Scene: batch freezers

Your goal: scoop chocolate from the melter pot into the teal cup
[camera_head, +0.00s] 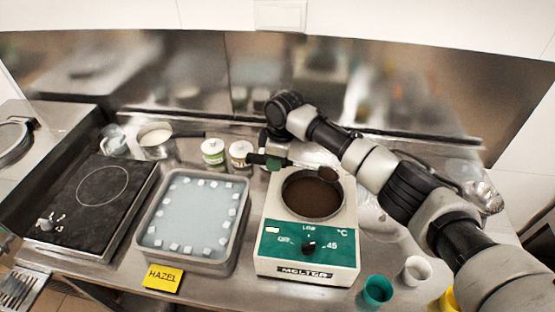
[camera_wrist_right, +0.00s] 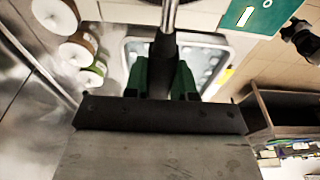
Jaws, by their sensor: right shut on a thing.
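The melter (camera_head: 306,270) has a green front panel, and its round pot (camera_head: 285,207) holds dark brown chocolate (camera_head: 314,197). The teal cup (camera_head: 377,291) stands upright at the front edge, right of the melter. My right gripper (camera_head: 266,161) is behind and left of the pot, shut on the dark handle of a ladle (camera_head: 301,166). The ladle's brown-looking bowl is over the pot's back right rim; its contents cannot be told. In the right wrist view, the green fingers (camera_wrist_right: 165,82) clamp the handle (camera_wrist_right: 163,55). My left gripper is not in view.
A white cup (camera_head: 417,270) and a partly cut-off yellow cup (camera_head: 448,299) stand near the teal cup. Left of the melter are a tray of pale cubes (camera_head: 241,207), a HAZEL card (camera_head: 163,278) and a black hotplate (camera_head: 92,205). Jars (camera_head: 213,152) stand behind.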

